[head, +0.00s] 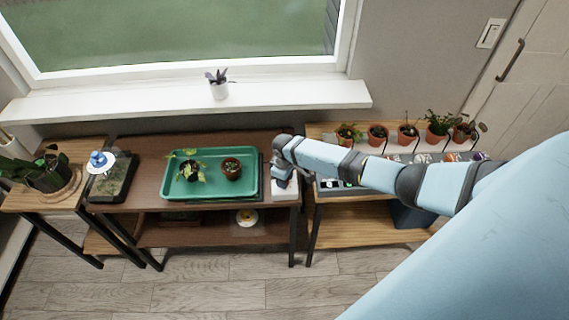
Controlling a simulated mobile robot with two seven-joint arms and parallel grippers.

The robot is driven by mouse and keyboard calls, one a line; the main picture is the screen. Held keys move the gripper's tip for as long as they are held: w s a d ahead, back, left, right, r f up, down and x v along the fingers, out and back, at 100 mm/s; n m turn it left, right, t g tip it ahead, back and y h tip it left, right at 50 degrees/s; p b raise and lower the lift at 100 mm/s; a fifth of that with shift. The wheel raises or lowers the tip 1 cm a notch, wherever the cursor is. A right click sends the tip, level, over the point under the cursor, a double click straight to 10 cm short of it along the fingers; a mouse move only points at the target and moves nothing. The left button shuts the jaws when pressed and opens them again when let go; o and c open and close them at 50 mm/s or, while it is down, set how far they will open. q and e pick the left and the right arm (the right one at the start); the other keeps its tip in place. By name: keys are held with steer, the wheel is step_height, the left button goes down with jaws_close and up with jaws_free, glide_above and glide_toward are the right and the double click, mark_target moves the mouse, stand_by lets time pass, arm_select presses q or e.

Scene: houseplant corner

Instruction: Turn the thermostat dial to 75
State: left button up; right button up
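My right arm reaches in from the right, and my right gripper (281,182) points down at the right end of the brown table. It is over or against a small white box (285,193) beside the green tray. The box may be the thermostat, but no dial or numbers can be made out, as my gripper and wrist cover most of its top. I cannot tell whether the gripper touches it, or whether its fingers are open or shut. My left gripper is not in view.
A green tray (183,196) with two plants sits left of the box. A dark tray (116,180) with a blue-and-white item (99,161) lies further left. Several potted plants (377,135) stand behind my forearm. A white windowsill (150,99) holds one small pot (219,90).

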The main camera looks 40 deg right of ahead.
steer(key=m+p, duration=0.1)
steer(key=m, duration=0.1)
steer(key=shift+r+m+p, duration=0.15)
steer(key=shift+m+p, duration=0.15)
steer(key=shift+p, duration=0.05)
steer(key=shift+m+p, duration=0.7)
steer(key=shift+m, duration=0.5)
steer(key=o, duration=0.9)
step_height(320, 180, up, 14)
steer(key=shift+f, duration=0.2)
